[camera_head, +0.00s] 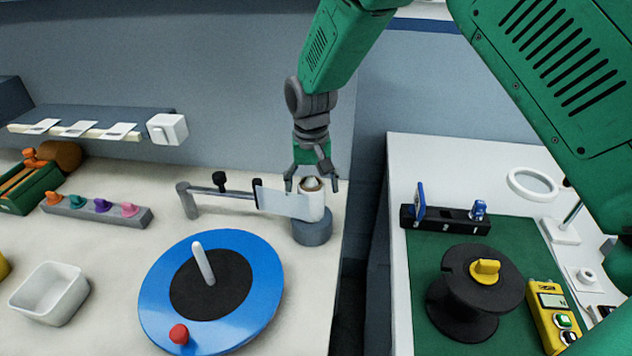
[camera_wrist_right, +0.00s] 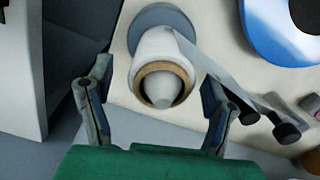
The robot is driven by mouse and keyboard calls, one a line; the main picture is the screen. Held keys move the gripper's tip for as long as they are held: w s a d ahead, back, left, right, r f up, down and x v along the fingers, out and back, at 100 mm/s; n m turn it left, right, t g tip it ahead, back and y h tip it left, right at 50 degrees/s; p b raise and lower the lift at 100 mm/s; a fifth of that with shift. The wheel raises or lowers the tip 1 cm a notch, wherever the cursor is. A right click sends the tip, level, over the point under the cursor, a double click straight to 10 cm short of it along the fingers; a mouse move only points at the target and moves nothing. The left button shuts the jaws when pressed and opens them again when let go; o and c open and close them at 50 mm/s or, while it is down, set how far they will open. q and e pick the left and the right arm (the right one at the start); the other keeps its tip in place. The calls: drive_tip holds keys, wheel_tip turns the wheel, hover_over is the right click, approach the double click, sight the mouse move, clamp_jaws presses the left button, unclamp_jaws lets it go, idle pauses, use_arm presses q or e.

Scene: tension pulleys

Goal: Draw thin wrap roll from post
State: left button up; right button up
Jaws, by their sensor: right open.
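The thin wrap roll (camera_head: 311,205) is white with a brown core and stands upright on a grey round base (camera_head: 312,231). A pale strip of wrap (camera_head: 283,201) runs left from it to a bar. My right gripper (camera_head: 312,186) comes from above, its fingers open on either side of the roll's top. In the right wrist view, the roll (camera_wrist_right: 154,50) and the pale tip of the post (camera_wrist_right: 161,90) in its core lie between and beyond the open fingers (camera_wrist_right: 158,105). I cannot see contact. My left gripper is not in view.
A blue disc (camera_head: 262,290) with a white peg lies in front. A grey bar stand (camera_head: 188,200) is left of the roll. A dark gap (camera_head: 362,250) separates this table from the right one, which holds a black spool (camera_head: 462,315) and a yellow meter (camera_head: 552,312).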

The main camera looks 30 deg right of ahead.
drive_tip(key=shift+a+r, duration=0.1)
drive_tip(key=shift+a, duration=0.25)
drive_tip(key=c, duration=0.5)
drive_tip(key=shift+a, duration=0.25)
drive_tip(key=c, duration=0.8)
drive_tip(key=shift+d, duration=0.7)
drive_tip(key=shift+w+a+r+p, duration=0.1)
drive_tip(key=shift+a+r+p, duration=0.25)
drive_tip(key=shift+r+p, duration=0.15)
drive_tip(key=shift+c, duration=0.2)
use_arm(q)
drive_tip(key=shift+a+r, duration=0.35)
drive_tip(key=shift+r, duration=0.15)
use_arm(e)
drive_tip(key=shift+r, duration=0.1)
use_arm(q)
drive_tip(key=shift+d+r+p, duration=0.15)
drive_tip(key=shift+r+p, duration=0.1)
drive_tip(key=shift+p, duration=0.05)
use_arm(e)
drive_tip(key=shift+d+r, duration=0.15)
drive_tip(key=shift+d, duration=0.1)
use_arm(q)
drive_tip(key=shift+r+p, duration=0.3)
drive_tip(key=shift+p, duration=0.05)
use_arm(e)
drive_tip(key=shift+a+r, duration=0.15)
drive_tip(key=shift+r, duration=0.25)
